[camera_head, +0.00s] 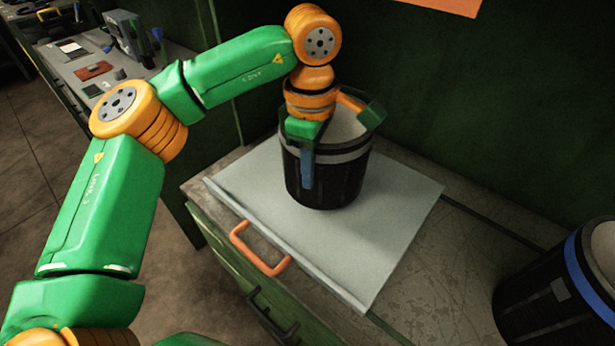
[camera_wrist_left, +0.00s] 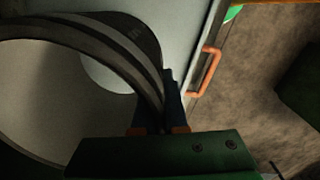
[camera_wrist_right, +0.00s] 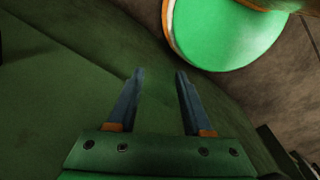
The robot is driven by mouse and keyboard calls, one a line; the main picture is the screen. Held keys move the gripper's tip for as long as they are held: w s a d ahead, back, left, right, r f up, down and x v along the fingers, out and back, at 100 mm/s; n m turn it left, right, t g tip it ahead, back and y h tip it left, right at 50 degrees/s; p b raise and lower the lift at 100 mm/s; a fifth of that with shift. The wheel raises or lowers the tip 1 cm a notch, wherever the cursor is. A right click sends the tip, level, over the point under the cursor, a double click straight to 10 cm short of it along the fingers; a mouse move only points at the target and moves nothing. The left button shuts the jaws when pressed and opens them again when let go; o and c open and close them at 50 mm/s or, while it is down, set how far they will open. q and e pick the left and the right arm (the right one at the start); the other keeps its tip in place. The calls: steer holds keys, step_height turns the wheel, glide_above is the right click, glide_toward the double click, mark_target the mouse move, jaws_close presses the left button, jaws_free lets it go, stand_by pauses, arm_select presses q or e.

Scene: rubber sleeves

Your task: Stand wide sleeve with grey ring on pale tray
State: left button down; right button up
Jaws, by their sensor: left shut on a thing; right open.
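The wide sleeve with the grey ring (camera_head: 340,182) is a black, open tube with a pale inside. It is upright over the pale tray (camera_head: 390,245), toward its back; I cannot tell if its base touches the tray. My left gripper (camera_head: 307,178) is shut on the sleeve's near wall, one finger outside it. The left wrist view shows the fingers (camera_wrist_left: 162,112) at the rim of the sleeve (camera_wrist_left: 100,45) and its hollow. My right gripper (camera_wrist_right: 159,75) is open and empty in the right wrist view, outside the head view.
A black sleeve with a blue ring (camera_head: 550,295) stands at the right edge. The tray's front and right parts are bare. An orange handle (camera_head: 258,252) is at the tray's front edge. A green wall (camera_head: 470,110) rises behind. A side bench (camera_head: 90,75) holds small items.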

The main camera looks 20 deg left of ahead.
arm_select(q)
steer(key=f, duration=0.3)
steer(key=w+a+f, duration=0.1)
steer(key=shift+f, duration=0.5)
steer(key=c, duration=1)
jaws_free()
steer(key=shift+o, duration=0.2)
steer(key=shift+s, duration=0.1)
step_height(320, 180, up, 12)
steer(key=p, duration=0.1)
